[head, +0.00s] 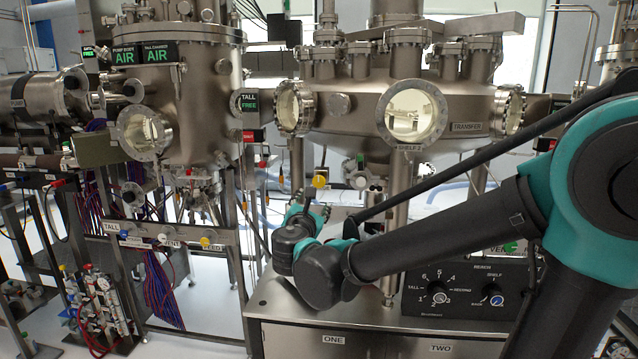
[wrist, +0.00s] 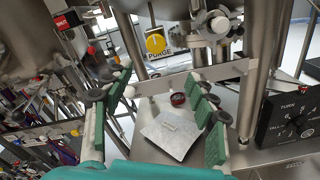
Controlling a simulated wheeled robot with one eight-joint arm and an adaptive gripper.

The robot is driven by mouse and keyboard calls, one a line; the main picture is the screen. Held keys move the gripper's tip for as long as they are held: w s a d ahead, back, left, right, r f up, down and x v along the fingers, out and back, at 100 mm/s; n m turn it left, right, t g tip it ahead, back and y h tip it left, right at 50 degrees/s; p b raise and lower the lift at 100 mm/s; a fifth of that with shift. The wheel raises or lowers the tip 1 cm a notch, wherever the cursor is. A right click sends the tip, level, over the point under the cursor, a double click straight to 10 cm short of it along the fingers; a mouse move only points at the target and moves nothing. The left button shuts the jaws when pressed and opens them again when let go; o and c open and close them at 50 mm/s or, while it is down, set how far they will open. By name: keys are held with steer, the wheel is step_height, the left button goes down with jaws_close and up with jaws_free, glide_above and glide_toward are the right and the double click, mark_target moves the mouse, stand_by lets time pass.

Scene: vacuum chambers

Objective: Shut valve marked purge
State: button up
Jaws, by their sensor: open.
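The purge valve has a round yellow knob (wrist: 155,44) above a plate lettered PURGE (wrist: 160,56) in the wrist view. A mark crosses the knob's face, but I cannot tell whether the valve is open or shut. A yellow knob, seemingly the same one, also shows in the head view (head: 319,181), just above my gripper. My gripper (wrist: 162,82) is open and empty, with its green-padded fingers apart. The knob lies beyond the fingertips, not touched.
A steel bench (head: 290,312) stands below my arm, with a dark dial panel (head: 465,290) at its right. A pale plate (wrist: 172,135) and a dark red round part (wrist: 178,99) lie below the knob. Steel posts stand on both sides. A chamber (head: 350,105) overhangs behind.

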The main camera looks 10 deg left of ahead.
mark_target(319, 181)
steer(key=w, duration=1.7)
steer(key=shift+w+r, duration=0.15)
steer(key=c, duration=1.2)
